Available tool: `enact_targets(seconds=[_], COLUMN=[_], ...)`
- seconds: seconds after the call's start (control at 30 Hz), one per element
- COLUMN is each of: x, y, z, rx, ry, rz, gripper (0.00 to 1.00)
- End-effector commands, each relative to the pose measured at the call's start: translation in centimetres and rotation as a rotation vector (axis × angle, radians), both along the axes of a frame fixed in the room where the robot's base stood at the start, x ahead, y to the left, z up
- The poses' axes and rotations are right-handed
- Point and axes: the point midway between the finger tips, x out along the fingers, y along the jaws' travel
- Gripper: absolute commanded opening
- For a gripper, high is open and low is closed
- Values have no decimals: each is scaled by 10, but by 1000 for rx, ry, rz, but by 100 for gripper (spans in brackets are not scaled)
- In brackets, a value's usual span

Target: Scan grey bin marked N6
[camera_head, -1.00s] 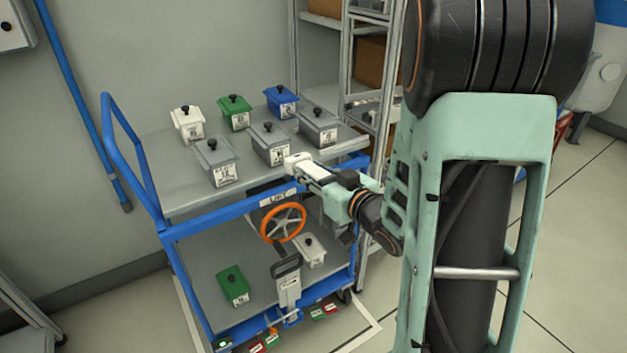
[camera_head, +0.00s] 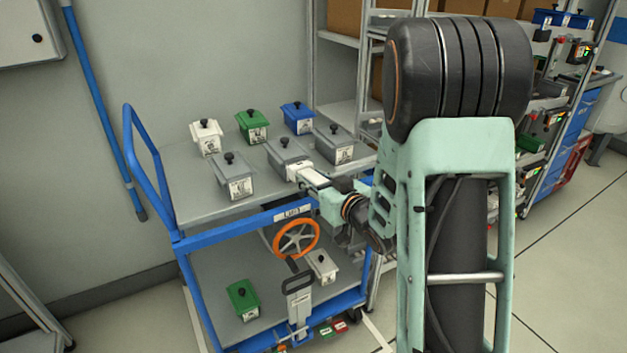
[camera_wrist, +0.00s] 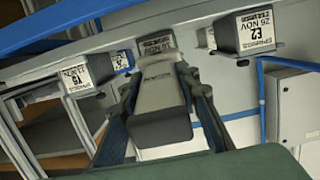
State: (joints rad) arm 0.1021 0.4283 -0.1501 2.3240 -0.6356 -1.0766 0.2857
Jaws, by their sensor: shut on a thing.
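Three grey bins with black knobs stand on the cart's upper deck: one at front left (camera_head: 235,178), one in the middle (camera_head: 286,153), one at right (camera_head: 334,145). Their label codes are too small to read in the head view. My gripper (camera_wrist: 165,100) is shut on a white and grey scanner (camera_wrist: 160,95). Its nose is just in front of the middle bin's label in the head view; I cannot tell if they touch. In the wrist view one dark bin's label (camera_wrist: 257,30) reads E2, another label (camera_wrist: 75,76) seems to read Y5. The label (camera_wrist: 156,46) beyond the scanner is partly hidden, its code unreadable.
A white bin (camera_head: 206,137), a green bin (camera_head: 252,126) and a blue bin (camera_head: 298,117) stand behind. The blue cart (camera_head: 225,238) has an orange wheel (camera_head: 297,238); its lower shelf holds a green bin (camera_head: 242,298) and a white bin (camera_head: 321,266). A shelf rack (camera_head: 340,60) stands behind.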

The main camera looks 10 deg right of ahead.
Motion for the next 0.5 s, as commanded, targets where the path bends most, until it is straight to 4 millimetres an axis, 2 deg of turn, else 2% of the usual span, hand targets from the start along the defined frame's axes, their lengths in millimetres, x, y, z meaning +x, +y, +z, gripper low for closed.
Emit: enact_targets(seconds=[0.5], x=[5], y=[2], z=[-1], rx=[-1], ry=[-1], rz=[0], gripper=[0])
